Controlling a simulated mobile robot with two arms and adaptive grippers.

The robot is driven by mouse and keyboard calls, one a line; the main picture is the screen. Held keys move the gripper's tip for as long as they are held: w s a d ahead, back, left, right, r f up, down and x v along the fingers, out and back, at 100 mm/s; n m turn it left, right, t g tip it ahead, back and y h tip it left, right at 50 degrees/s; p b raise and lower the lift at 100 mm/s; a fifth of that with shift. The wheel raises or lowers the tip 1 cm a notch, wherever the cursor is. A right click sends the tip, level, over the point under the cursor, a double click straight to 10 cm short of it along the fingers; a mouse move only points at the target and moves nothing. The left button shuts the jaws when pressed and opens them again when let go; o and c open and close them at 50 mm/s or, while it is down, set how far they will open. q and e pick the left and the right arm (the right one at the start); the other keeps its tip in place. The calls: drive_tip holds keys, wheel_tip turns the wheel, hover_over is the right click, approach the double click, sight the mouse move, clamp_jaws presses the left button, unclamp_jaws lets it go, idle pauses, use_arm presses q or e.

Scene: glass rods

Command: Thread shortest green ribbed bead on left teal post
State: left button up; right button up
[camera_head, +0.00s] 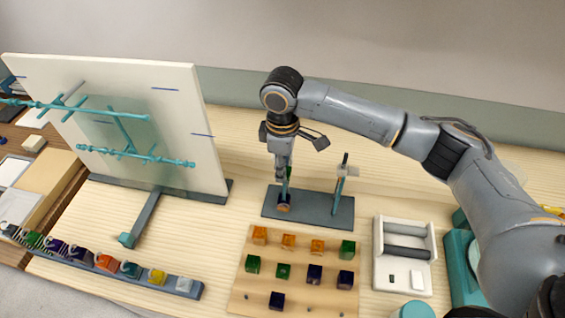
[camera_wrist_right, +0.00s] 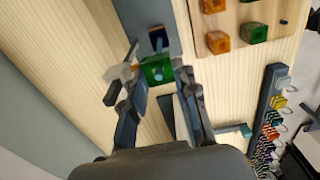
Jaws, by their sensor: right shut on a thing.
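My right gripper (camera_head: 286,182) points down over the left post of a dark grey base (camera_head: 315,208). It is shut on a green bead (camera_wrist_right: 157,70), which shows between the fingertips in the wrist view; only a green sliver shows in the head view. Below the fingertips, an orange and dark piece (camera_head: 284,204) sits at the foot of the left post. The fingers mostly hide that post, so I cannot tell whether the bead is around it. The right teal post (camera_head: 338,187) stands apart, with a pale clamp-like piece near its top. My left gripper is not in view.
A wooden board (camera_head: 240,294) in front holds several orange, green and dark blue beads. A white panel with teal rods (camera_head: 150,75) stands left. A row of coloured pieces on a dark rail (camera_head: 195,290) lies front left. A white tray (camera_head: 380,280) stands right of the board.

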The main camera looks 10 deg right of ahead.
drive_tip(key=shift+f+b, duration=0.55)
drive_tip(key=shift+f, duration=1.75)
drive_tip(key=o, duration=1.1)
wheel_tip(320, 180, up, 12)
drive_tip(key=shift+s+f, duration=0.1)
drive_tip(key=shift+s, duration=0.05)
